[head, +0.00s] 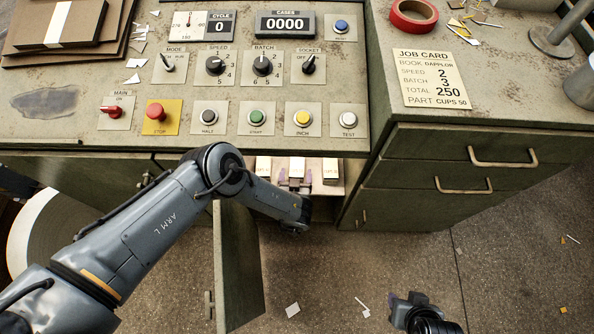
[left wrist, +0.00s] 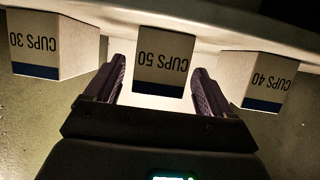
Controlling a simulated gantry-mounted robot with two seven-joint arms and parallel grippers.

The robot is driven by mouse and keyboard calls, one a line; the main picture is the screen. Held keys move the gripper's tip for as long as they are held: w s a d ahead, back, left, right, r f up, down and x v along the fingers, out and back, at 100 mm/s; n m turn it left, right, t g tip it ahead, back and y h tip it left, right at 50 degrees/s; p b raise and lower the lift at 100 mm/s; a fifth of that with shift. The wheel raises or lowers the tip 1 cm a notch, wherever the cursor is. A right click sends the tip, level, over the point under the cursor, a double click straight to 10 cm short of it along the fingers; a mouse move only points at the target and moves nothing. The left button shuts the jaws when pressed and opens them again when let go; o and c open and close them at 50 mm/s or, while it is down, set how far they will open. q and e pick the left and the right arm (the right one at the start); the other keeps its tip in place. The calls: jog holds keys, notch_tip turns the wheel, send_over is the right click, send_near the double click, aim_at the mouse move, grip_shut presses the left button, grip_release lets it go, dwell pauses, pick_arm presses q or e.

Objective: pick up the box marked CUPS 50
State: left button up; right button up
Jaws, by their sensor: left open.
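The box marked CUPS 50 (left wrist: 162,60) is white with a dark blue band, its lettering upside down in the left wrist view. It stands between two similar boxes, and in the head view it is the middle box (head: 297,164). My left gripper (left wrist: 158,68) is open, with one finger on each side of the CUPS 50 box; whether they touch it I cannot tell. In the head view my left gripper (head: 296,182) reaches into the cabinet at that box. My right gripper (head: 408,302) is low at the bottom right, away from the boxes; its jaws are unclear.
The CUPS 30 box (left wrist: 50,45) and the CUPS 40 box (left wrist: 262,78) flank the middle one, close beside my fingers. A control panel (head: 215,88) overhangs the cabinet. An open door (head: 238,265) hangs below. Drawers (head: 440,165) stand to the right.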

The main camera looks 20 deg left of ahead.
aim_at(297, 168)
pick_arm(q)
jog(key=b+x, duration=0.1)
jog(key=x, duration=0.1)
jog(key=shift+w+f, duration=0.2)
jog(key=shift+w, duration=0.1)
jog(key=shift+w+a+b, duration=0.2)
jog(key=shift+w+b, duration=0.1)
jog(key=shift+w, duration=0.15)
jog(key=shift+c, duration=0.2)
jog(key=c, duration=1.1)
jog(key=shift+o, duration=0.2)
